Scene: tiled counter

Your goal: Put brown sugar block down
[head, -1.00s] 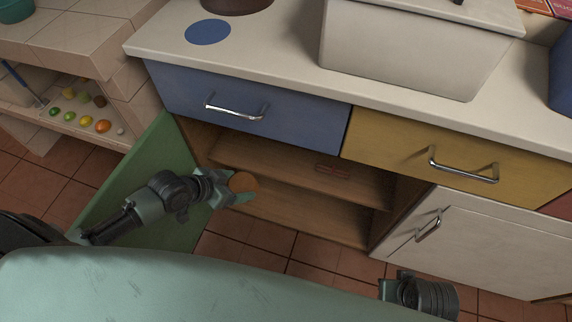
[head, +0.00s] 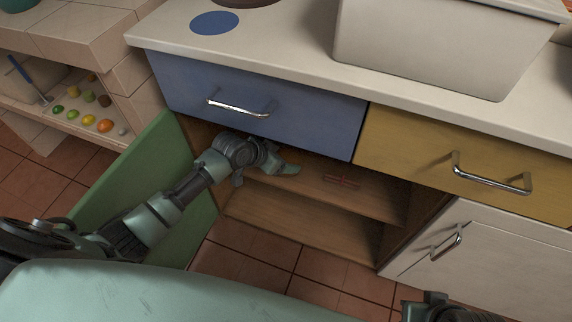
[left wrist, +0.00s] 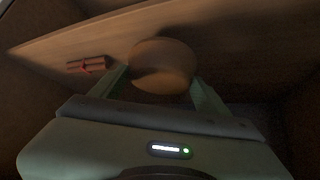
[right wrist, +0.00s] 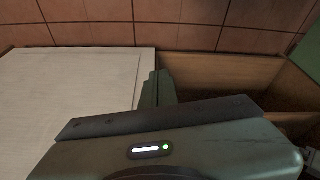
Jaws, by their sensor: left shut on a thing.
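The brown sugar block (left wrist: 162,66) is a round brown piece in the left wrist view, between the two fingers of my left gripper (left wrist: 160,86). In the head view my left gripper (head: 286,169) reaches into the open cabinet under the blue drawer, near the upper shelf (head: 376,205); the block is hidden there. I cannot tell whether the block touches the shelf. My right gripper (right wrist: 158,90) appears shut and empty, its fingers together, in front of the white door.
A small reddish-brown tied bundle (head: 342,182) lies on the upper shelf, right of my left gripper; it also shows in the left wrist view (left wrist: 87,65). The green cabinet door (head: 165,145) stands open at left. The blue drawer (head: 265,110) is shut above.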

